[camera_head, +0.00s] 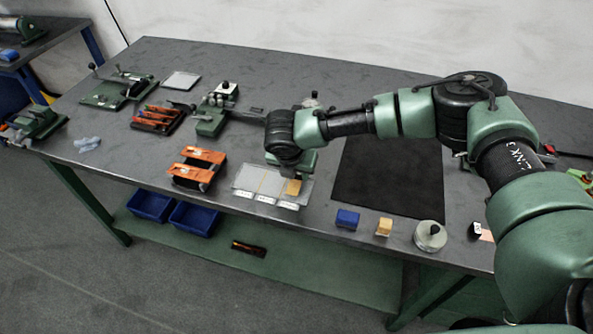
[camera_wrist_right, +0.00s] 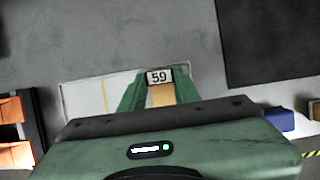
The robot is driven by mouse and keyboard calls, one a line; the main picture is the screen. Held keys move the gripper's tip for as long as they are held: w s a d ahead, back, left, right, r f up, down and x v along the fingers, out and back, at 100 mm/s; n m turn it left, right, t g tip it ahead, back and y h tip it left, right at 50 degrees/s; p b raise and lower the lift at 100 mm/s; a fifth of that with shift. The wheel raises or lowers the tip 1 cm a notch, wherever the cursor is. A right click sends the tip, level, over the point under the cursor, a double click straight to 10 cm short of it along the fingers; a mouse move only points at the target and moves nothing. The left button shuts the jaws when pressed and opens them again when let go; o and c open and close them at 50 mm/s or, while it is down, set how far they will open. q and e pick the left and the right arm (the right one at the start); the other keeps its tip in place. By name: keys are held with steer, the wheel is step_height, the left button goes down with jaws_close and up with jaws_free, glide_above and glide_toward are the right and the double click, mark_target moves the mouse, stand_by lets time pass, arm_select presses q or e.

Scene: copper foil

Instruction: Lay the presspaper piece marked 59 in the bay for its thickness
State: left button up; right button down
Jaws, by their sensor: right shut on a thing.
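The presspaper piece (camera_wrist_right: 163,96) is tan, with a white tag reading 59 at its end in the right wrist view. My right gripper (camera_wrist_right: 160,88) is shut on it, with a green finger on either side. In the head view the tan piece (camera_head: 293,187) shows just below my right gripper (camera_head: 295,177), over the right-hand part of a pale bay tray (camera_head: 246,178). The tray has a yellow dividing line and white labels along its front; their writing is too small to read. I cannot tell whether the piece touches the tray. My left gripper is not in view.
Orange-and-black blocks (camera_head: 196,167) stand left of the tray. A dark mat (camera_head: 390,178) lies to the right. A blue block (camera_head: 347,219), a small tan block (camera_head: 384,227) and a round metal weight (camera_head: 430,236) stand along the front edge. Green tools (camera_head: 118,90) stand at the back left.

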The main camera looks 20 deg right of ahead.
steer(key=shift+f, duration=0.85)
stand_by(0.8)
steer(key=c, duration=1.3)
jaws_free()
steer(key=shift+c, duration=0.2)
steer(key=shift+r, duration=0.1)
steer(key=shift+r+p, duration=1.5)
steer(key=shift+p, duration=0.6)
steer(key=o, duration=0.5)
steer(key=shift+o, duration=0.2)
